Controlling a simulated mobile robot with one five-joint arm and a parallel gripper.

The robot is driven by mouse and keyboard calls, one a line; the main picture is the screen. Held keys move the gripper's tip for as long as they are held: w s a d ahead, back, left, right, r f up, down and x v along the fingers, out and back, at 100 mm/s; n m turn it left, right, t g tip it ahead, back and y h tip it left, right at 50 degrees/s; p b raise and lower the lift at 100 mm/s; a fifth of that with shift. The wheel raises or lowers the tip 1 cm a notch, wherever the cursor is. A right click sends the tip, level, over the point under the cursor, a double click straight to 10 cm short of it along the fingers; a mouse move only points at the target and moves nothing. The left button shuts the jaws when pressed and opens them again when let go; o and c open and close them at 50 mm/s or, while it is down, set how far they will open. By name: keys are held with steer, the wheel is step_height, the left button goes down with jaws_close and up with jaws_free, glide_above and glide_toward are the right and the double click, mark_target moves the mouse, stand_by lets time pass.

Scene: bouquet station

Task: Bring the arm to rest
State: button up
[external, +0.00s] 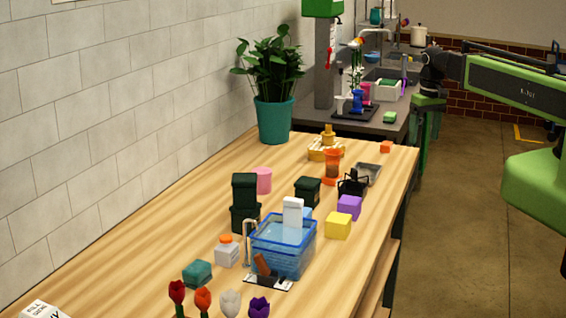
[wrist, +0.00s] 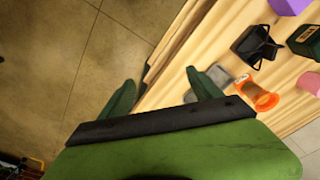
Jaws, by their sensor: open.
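My gripper (wrist: 160,77) is open in the wrist view, with its two green fingers spread and nothing between them. It hangs over the table's edge, with bare floor on its left. In the external view my arm reaches in from the right, and the gripper (external: 428,104) hangs down beyond the far right corner of the wooden table (external: 130,245). It appears clear of the objects on the table.
A grey tray (wrist: 222,80), an orange holder (wrist: 257,95) and a black caddy (wrist: 258,45) sit near the gripper in the wrist view. A blue water basin (external: 285,252), coloured blocks and several flowers (external: 230,302) fill the nearer table. The floor (external: 460,230) at right is clear.

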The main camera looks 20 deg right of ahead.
steer(key=shift+m+g, duration=0.3)
steer(key=shift+g, duration=0.1)
steer(key=s, duration=0.2)
steer(key=s+d, duration=0.1)
steer(key=s, duration=0.2)
steer(key=shift+s+d, duration=0.3)
step_height(320, 180, down, 10)
steer(key=b, duration=0.9)
steer(key=shift+b, duration=0.35)
